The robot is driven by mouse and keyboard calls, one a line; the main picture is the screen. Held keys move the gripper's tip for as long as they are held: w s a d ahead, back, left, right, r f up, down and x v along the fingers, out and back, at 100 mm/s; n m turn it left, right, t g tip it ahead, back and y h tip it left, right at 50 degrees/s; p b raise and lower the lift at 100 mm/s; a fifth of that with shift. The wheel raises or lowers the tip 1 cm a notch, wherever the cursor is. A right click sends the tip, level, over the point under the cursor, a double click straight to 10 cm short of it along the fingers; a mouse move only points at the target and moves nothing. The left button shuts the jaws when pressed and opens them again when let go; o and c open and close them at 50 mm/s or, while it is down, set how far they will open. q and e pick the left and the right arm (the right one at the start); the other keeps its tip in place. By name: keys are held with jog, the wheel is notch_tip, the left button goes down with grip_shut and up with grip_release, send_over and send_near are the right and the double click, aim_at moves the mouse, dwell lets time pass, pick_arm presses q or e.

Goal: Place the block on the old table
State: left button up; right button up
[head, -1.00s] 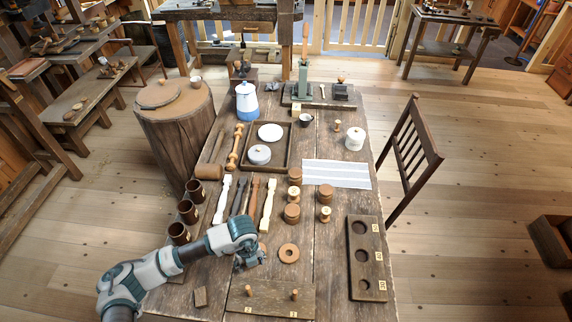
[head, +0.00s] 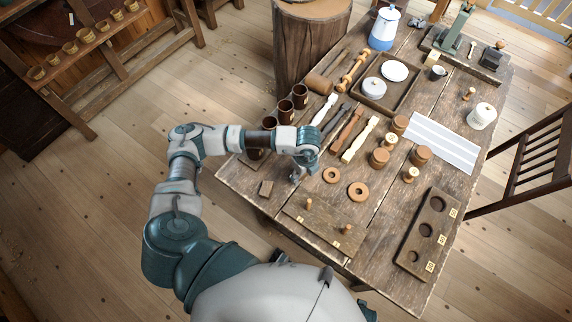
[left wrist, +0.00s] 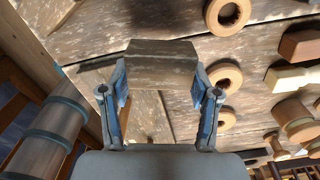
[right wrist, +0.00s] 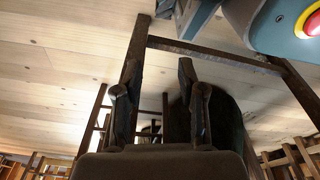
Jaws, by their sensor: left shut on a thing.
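The old table (head: 330,225) is a worn plank table that fills the right half of the head view. My left gripper (head: 297,175) is low over its near left part, just left of two wooden rings. In the left wrist view my left gripper (left wrist: 160,95) is shut on a grey-brown block (left wrist: 161,66), with a finger at each side. The block is hidden by the hand in the head view. I cannot tell whether it touches the tabletop. My right gripper (right wrist: 155,110) is open and empty in the right wrist view, away from the table.
The pegged board (head: 322,229) lies in front, the rings (head: 332,175) to the right. Dark cups (head: 285,110) and turned spindles (head: 347,129) stand or lie behind. A holed board (head: 428,235) is at right.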

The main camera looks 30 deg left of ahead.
pick_arm(q)
send_over(283, 172)
jog(key=d, duration=0.2)
jog(key=shift+a+f, duration=0.1)
jog(key=shift+f, duration=0.2)
jog(key=shift+a+f, duration=0.1)
jog(key=shift+a, duration=0.55)
jog(key=f, duration=0.3)
jog(key=shift+a, duration=0.25)
jog(key=shift+f, duration=0.3)
jog(key=o, duration=1)
pick_arm(e)
jog(key=shift+s+a+f, duration=0.15)
jog(key=shift+s, duration=0.15)
jog(key=shift+w, duration=0.1)
